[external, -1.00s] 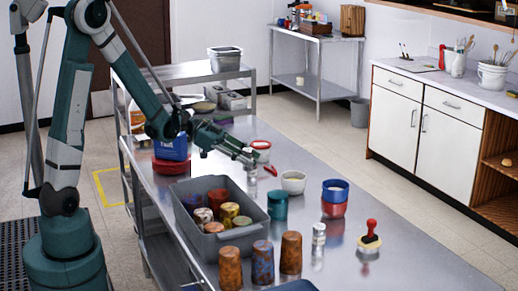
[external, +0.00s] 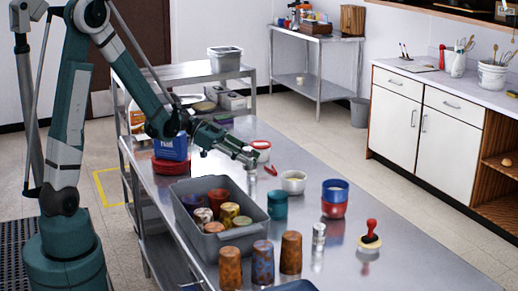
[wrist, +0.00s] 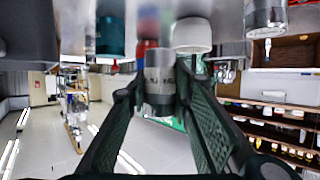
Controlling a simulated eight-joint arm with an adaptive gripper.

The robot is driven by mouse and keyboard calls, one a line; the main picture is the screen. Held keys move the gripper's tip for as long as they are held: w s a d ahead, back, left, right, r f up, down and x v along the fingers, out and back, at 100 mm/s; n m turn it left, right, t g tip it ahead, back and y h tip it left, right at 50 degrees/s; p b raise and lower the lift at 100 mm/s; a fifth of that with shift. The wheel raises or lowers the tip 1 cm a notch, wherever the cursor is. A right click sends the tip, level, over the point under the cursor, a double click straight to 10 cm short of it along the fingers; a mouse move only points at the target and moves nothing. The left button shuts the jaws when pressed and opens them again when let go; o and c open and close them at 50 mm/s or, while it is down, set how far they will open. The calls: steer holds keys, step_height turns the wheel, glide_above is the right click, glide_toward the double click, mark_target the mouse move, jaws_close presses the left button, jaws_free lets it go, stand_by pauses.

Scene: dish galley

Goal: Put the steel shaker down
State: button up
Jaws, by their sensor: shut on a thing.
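In the wrist view my gripper (wrist: 160,92) is shut on the steel shaker (wrist: 159,78), a short grey metal cylinder with a darker marked band, held between the two fingertips. In the external view my gripper (external: 250,160) is over the far left part of the steel table (external: 420,262), behind the grey bin. A similar small silvery shaker (external: 319,236) stands upright on the table, farther to the front right.
The grey bin (external: 196,238) holds several cups. A red-handled stamp (external: 371,230) is farther right. The table's right part has free room.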

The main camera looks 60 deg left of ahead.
steer(key=a+r+n+t+y+p, duration=0.1)
steer(key=a+r, duration=0.1)
steer(key=a, duration=0.5)
steer(key=a+r+n+t+y+p, duration=0.1)
steer(key=a+r+n+p, duration=0.15)
steer(key=a, duration=0.35)
steer(key=s+a+n+t+y+b, duration=0.1)
steer(key=s+a+n+y+b, duration=0.1)
steer(key=a, duration=1.5)
steer(key=s+a+f+n+t+y+b, duration=0.1)
steer(key=s+a+n+y, duration=0.3)
steer(key=a, duration=1.3)
steer(key=shift+s+f+y+b, duration=0.2)
steer(key=shift+s+y+b, duration=0.7)
steer(key=shift+s, duration=0.1)
steer(key=shift+f, duration=0.1)
step_height(320, 180, down, 6)
steer(key=b, duration=0.1)
steer(key=shift+b, duration=0.35)
steer(key=shift+f+b, duration=0.55)
steer(key=shift+f, duration=1.35)
